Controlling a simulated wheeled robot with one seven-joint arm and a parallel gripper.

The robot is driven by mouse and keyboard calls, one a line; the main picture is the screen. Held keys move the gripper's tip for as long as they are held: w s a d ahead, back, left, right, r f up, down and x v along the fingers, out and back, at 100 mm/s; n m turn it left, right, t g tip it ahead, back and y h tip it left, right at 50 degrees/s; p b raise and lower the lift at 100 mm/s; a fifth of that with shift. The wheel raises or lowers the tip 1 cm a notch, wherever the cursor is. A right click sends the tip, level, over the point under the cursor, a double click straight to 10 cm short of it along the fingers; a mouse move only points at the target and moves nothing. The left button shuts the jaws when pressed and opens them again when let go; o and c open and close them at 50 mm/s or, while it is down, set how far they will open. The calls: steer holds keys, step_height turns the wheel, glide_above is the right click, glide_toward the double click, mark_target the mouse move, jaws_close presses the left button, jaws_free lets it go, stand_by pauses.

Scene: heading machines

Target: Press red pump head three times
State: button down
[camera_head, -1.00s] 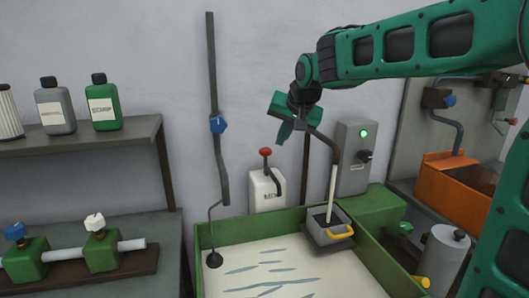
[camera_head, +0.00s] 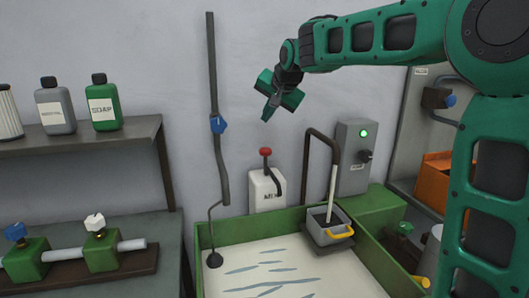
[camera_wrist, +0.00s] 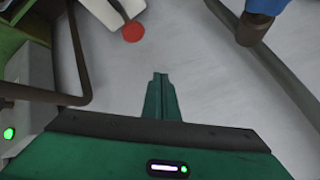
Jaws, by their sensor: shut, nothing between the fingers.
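The red pump head (camera_head: 265,152) tops a white bottle (camera_head: 268,190) that stands against the wall behind the green tray. In the wrist view the red pump head (camera_wrist: 133,31) shows near the top, left of centre, beyond my fingertips, with part of the white bottle (camera_wrist: 108,10) beside it. My gripper (camera_head: 267,114) is shut and empty. In the head view it appears above the pump head, apart from it. In the wrist view its green fingers (camera_wrist: 160,78) are together and point toward the wall side of the scene.
A wall pipe with a blue valve (camera_head: 218,124) stands left.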

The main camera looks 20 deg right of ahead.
mark_target(265, 148)
steer(key=shift+f, duration=3.7)
steer(key=shift+f, duration=0.1)
steer(key=shift+s+f, duration=0.1)
steer(key=shift+f, duration=0.2)
steer(key=shift+f, duration=1.25)
stand_by(0.4)
steer(key=shift+r, duration=1.7)
steer(key=shift+r, duration=0.1)
steer(key=shift+r, duration=2.4)
